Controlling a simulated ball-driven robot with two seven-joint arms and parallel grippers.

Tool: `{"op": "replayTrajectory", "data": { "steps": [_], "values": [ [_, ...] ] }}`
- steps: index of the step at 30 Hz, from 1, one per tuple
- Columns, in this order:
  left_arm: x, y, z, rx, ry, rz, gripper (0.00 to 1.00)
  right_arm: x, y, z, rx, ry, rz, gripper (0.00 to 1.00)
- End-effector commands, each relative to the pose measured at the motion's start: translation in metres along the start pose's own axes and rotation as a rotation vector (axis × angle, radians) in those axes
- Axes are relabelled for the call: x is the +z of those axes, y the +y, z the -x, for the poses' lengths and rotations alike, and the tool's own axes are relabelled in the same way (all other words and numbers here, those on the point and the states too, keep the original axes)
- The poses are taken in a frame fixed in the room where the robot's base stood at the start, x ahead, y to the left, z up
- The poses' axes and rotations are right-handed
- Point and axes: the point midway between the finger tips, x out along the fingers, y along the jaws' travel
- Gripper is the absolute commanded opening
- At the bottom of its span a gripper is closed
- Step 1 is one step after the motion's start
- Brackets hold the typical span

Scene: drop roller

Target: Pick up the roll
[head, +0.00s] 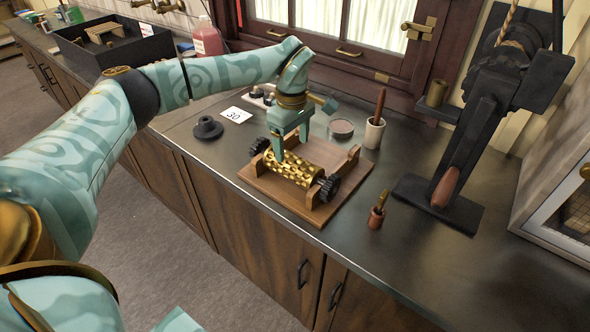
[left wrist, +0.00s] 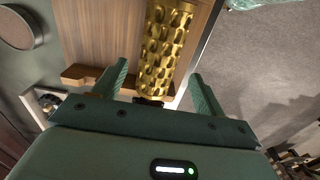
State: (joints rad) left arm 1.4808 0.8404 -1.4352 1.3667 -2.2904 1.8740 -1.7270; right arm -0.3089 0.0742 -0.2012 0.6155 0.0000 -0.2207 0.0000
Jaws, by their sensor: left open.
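The roll is a gold cylinder with a dimpled surface (head: 296,170). It lies across wooden supports on a wooden board (head: 262,187), with a black gear-like wheel (head: 329,187) at its near right end and another (head: 259,146) at its far left end. My left gripper (head: 288,150) is above the roll's left half, pointing down. In the left wrist view the roll (left wrist: 164,50) runs up between the two fingers, which stand apart on either side of it with gaps. My left gripper is open. My right gripper does not show.
A cup with a wooden-handled tool (head: 374,133) and a round tin (head: 341,129) stand behind the board. A black disc (head: 208,128) and a number card (head: 236,115) lie left.

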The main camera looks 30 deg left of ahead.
Motion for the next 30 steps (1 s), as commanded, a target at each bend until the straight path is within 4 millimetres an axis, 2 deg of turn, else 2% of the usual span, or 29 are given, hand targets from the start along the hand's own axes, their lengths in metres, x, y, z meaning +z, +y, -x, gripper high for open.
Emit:
{"op": "replayTrajectory", "data": {
  "steps": [1,8,16,19,24,30],
  "values": [
    [0.001,0.0,-0.011,-0.003,-0.001,0.0,0.72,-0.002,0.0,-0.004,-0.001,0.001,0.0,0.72],
    [0.001,0.0,-0.025,0.0,-0.003,0.0,0.72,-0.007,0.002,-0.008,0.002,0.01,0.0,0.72],
    [0.002,0.001,-0.068,-0.002,-0.003,0.0,0.72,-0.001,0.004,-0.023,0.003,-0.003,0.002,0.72],
    [0.002,0.001,-0.073,0.0,-0.002,0.0,0.72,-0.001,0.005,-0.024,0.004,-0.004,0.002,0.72],
    [0.002,0.002,-0.071,0.001,-0.002,0.0,0.72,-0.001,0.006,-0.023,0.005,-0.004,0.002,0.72],
    [0.002,0.001,-0.071,0.001,-0.002,0.0,0.16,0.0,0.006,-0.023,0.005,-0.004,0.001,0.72]
  ]
}}
